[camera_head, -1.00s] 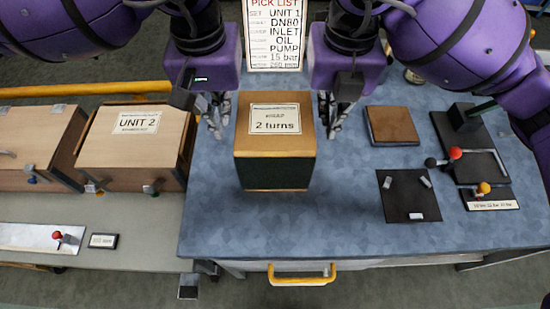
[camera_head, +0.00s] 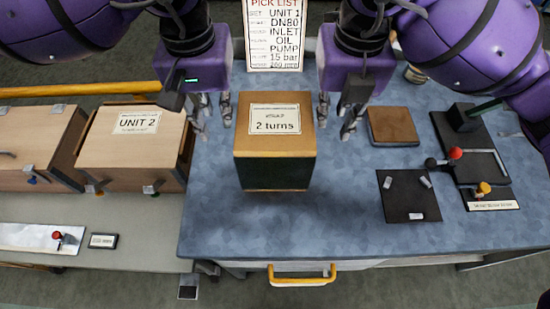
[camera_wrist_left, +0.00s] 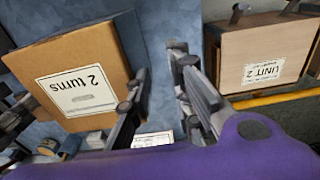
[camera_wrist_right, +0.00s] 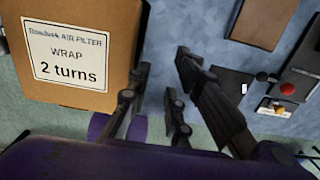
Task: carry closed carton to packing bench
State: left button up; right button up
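The closed carton (camera_head: 275,148) stands upright on the blue-topped bench (camera_head: 240,230), with a "2 turns" label on its brown top and a dark front side. The label also shows on the carton in the left wrist view (camera_wrist_left: 108,50) and the right wrist view (camera_wrist_right: 118,15). My left gripper (camera_head: 214,120) is just left of the carton, fingers apart and empty. My right gripper (camera_head: 335,128) is just right of it, fingers apart and empty. Neither gripper appears to touch the carton. No sign marks which surface is the packing bench.
A pick list board (camera_head: 273,35) stands behind the carton. A brown block (camera_head: 392,126), a black mat (camera_head: 405,200) and a red-knobbed fixture (camera_head: 455,154) are on the right. The UNIT 2 crate (camera_head: 130,155) is on the grey bench at left. The blue top before the carton is clear.

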pick_arm(q)
notch_tip(320, 180, up, 12)
jog(key=shift+s, duration=0.3)
pick_arm(e)
notch_tip(320, 180, up, 12)
jog(key=shift+s, duration=0.3)
pick_arm(q)
jog(key=shift+f, duration=0.1)
dwell(0.5)
